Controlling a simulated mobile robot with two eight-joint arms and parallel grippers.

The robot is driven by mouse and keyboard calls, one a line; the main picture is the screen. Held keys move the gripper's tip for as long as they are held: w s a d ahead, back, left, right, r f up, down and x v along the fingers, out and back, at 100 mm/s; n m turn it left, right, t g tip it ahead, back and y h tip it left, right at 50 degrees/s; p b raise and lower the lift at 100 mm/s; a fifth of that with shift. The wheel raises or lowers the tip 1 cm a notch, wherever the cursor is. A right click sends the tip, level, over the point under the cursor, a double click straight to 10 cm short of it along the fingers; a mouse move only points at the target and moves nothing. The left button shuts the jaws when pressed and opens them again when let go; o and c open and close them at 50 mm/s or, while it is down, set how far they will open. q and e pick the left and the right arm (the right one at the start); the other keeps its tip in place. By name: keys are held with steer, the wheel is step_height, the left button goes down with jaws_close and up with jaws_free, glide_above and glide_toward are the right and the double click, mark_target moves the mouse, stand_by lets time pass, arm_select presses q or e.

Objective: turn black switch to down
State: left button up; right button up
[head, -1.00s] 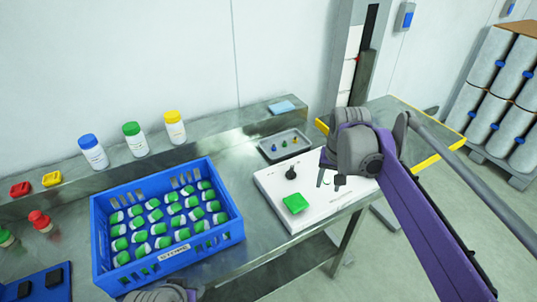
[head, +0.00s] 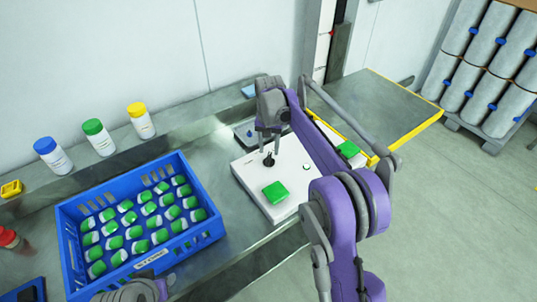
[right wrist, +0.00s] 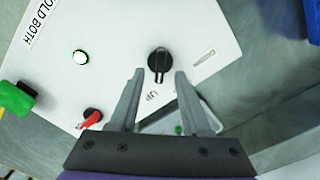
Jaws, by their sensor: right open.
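The black switch (head: 269,161) is a round knob on the white panel (head: 250,181). In the right wrist view the black switch (right wrist: 159,60) has its pointer towards the printed word UP. My right gripper (head: 269,147) is just above the switch, fingers down. In the right wrist view my right gripper (right wrist: 159,76) is open and empty, with its fingertips at either side below the switch; contact cannot be told. My left gripper is only a grey part (head: 133,291) at the bottom edge; its jaws cannot be made out.
A grey tray (head: 240,128) lies behind.

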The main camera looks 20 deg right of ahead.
mark_target(269, 156)
steer(key=shift+f, duration=1.65)
jaws_close()
